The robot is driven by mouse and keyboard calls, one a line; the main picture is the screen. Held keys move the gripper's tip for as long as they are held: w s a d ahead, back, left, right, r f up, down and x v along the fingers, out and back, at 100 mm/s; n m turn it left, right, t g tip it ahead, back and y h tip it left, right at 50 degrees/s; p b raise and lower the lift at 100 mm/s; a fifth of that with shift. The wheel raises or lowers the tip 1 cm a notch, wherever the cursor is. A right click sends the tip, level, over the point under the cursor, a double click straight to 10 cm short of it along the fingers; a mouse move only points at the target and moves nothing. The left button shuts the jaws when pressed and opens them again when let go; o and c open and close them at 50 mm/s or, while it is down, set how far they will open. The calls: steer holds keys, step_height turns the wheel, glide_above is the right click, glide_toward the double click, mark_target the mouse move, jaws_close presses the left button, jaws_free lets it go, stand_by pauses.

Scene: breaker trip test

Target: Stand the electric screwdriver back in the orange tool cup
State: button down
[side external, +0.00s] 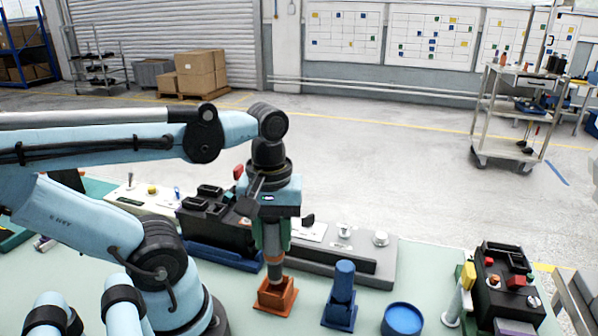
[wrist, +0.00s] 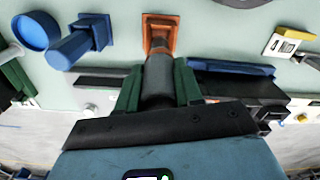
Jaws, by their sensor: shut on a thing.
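The orange tool cup (side external: 276,299) stands on the pale green bench below my gripper (side external: 271,238). It also shows at the top of the wrist view (wrist: 160,22). My gripper's green fingers are shut on the electric screwdriver (side external: 274,262), which hangs upright with its lower end at the mouth of the cup. In the wrist view the screwdriver's grey body (wrist: 158,78) sits between the fingers (wrist: 157,92) and its far end overlaps the orange cup. The lower tip is hidden, so I cannot tell how deep it sits.
A blue cylinder in a square blue holder (side external: 341,290) and a round blue dish (side external: 403,318) stand to the right of the cup. A black device with buttons (side external: 505,285) is farther right. A grey-and-black unit (side external: 365,258) lies behind the cup.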

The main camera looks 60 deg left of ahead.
mark_target(274, 258)
steer(key=shift+f, duration=2.7)
steer(key=c, duration=0.7)
jaws_free()
steer(key=shift+o, duration=0.2)
step_height(274, 258, up, 12)
steer(key=shift+r, duration=0.1)
